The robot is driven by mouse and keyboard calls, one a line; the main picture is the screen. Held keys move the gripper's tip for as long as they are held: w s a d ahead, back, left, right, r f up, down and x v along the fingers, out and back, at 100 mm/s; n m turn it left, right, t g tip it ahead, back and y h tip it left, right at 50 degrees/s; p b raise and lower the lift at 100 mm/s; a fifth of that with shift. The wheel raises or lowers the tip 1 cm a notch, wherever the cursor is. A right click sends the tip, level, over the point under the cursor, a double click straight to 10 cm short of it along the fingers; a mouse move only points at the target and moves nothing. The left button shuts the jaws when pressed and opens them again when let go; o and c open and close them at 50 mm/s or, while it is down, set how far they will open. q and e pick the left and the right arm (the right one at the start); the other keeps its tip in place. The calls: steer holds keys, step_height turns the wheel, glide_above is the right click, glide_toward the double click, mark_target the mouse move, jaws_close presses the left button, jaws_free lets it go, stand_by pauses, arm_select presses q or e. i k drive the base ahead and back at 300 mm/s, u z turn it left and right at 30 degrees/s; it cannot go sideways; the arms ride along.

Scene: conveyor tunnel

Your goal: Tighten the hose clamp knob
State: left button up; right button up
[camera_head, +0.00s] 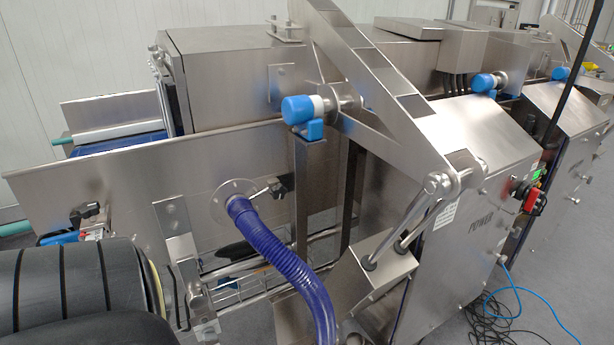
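A blue ribbed hose (268,246) joins a round steel flange (222,196) on the side panel of the steel conveyor machine, then curves down to the bottom edge. A small black knob (278,188) on a short metal rod sits just right of the hose end and looks like the clamp knob. Whether it is tight cannot be told. I see neither of my grippers in the head view, and nothing is seen touching the hose or the knobs.
A large black rounded body with grooves (75,285) fills the lower left corner. A slanted steel arm (385,95) and a blue-capped fitting (303,108) stand above and right of the hose. A steel control box (470,225) is at right, with cables (490,318) on the floor.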

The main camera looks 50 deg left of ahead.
mark_target(279, 192)
steer(key=u, duration=0.6)
steer(key=i, duration=0.8)
steer(key=u, duration=0.9)
